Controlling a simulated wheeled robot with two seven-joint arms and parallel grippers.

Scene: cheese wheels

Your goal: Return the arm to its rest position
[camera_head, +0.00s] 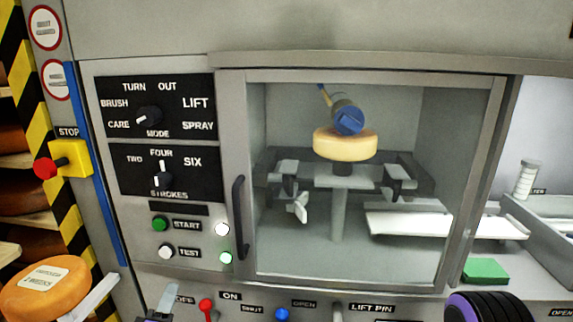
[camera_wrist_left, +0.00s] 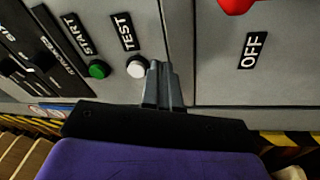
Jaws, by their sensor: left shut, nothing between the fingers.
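My left gripper (camera_head: 160,305) shows at the bottom edge of the head view, in front of the lower part of the machine's panel. In the left wrist view its two grey fingers (camera_wrist_left: 162,85) are together, with nothing between them. The fingertips point at the panel, close to the white TEST button (camera_wrist_left: 137,66); I cannot tell whether they touch anything. The green START button (camera_wrist_left: 98,69) is to the left of it. Most of the left arm is hidden below the head view. My right gripper is not in view.
A cheese wheel (camera_head: 345,145) stands on a pedestal behind the cabinet's closed window. An orange cheese wheel (camera_head: 45,285) is at the lower left. A yellow stop box (camera_head: 72,158), a red lever (camera_head: 206,306) and a blue knob (camera_head: 282,314) stick out. A green block (camera_head: 486,270) lies right.

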